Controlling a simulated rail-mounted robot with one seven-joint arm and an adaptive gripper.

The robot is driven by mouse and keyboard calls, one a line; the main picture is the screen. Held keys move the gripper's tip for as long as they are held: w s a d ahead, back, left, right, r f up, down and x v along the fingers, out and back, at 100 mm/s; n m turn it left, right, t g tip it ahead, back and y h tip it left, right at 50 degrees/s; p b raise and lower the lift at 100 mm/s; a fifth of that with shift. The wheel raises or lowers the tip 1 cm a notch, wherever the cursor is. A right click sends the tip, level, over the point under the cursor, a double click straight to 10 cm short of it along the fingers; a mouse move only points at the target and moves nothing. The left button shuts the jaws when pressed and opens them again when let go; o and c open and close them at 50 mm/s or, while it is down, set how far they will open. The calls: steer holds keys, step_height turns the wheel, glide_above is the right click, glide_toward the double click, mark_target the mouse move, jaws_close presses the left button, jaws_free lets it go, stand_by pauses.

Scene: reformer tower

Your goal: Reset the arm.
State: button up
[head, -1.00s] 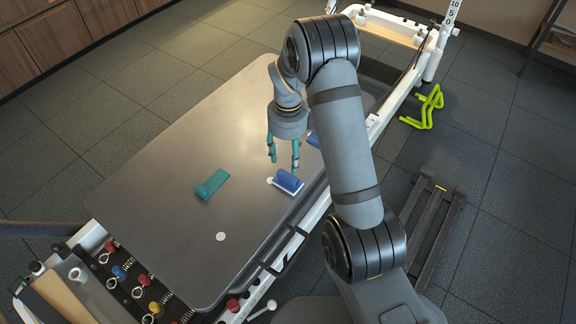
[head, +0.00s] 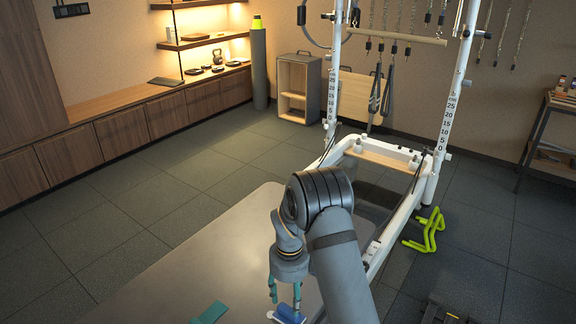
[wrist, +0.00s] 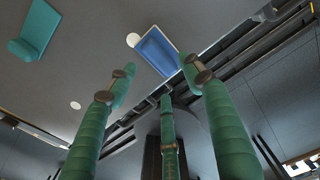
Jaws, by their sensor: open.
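My gripper (head: 285,296) hangs from my bent arm over the grey carriage top (head: 190,265), low in the head view. Its green fingers are spread apart with nothing between them. In the wrist view my gripper (wrist: 157,72) points towards a blue object with a pale edge (wrist: 158,52), which lies just beyond the fingertips. Part of this blue object (head: 288,314) shows at the bottom of the head view. A teal L-shaped piece (wrist: 40,28) lies apart to the left in the wrist view, and its top end (head: 210,312) shows in the head view.
The white reformer tower frame (head: 448,110) stands behind the carriage, with a wooden bar and hanging straps. A yellow-green stand (head: 428,230) is on the floor to the right. A wooden box (head: 298,88) and cabinets (head: 122,132) line the back and left. The left floor is clear.

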mark_target(289, 311)
step_height(289, 311, down, 8)
steer(key=shift+r+b, duration=0.1)
steer(key=shift+b, duration=0.7)
step_height(289, 311, up, 4)
steer(key=shift+f+p, duration=0.2)
steer(key=shift+p, duration=0.45)
steer(key=shift+r, duration=0.75)
